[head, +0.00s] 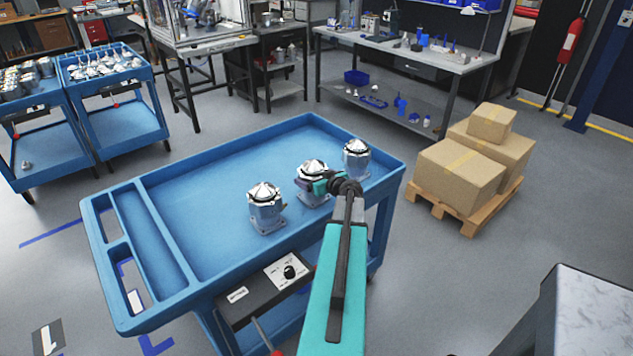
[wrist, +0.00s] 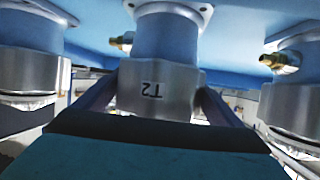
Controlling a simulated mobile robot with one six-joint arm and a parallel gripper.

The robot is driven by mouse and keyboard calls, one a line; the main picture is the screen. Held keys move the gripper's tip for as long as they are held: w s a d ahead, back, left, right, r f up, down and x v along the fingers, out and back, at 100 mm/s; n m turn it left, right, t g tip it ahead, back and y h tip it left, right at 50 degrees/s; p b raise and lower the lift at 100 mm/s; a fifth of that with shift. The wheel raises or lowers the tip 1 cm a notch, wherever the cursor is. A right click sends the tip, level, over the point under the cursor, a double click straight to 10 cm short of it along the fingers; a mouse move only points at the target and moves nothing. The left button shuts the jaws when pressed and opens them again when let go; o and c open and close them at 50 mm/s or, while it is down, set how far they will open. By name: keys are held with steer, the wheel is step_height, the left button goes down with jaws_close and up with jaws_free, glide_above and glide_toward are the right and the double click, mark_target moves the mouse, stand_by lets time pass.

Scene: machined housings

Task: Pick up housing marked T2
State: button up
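The housing marked T2 (wrist: 160,75) is a silver and grey-blue machined part, upside down in the wrist view with its label facing the camera. In the head view it is the middle housing (head: 312,170) of three on the blue cart (head: 205,165), standing upright and partly hidden by my gripper (head: 322,186). In the wrist view my gripper's two dark fingers (wrist: 158,100) flank the T2 housing, one on each side. They look very close to its sides, but I cannot tell whether they touch.
One housing (head: 265,208) stands to the left of T2 and another (head: 356,158) to the right, both close by. The cart's left part is clear. Boxes on a pallet (head: 460,208) stand to the right. Two more blue carts (head: 115,85) with parts stand at the back left.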

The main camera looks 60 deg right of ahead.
mark_target(314, 161)
steer(key=shift+d+r, duration=0.1)
steer(key=shift+d, duration=0.05)
steer(key=c, duration=0.6)
steer(key=shift+r, duration=0.15)
steer(key=shift+r+b, duration=1.35)
steer(key=shift+r, duration=3.5)
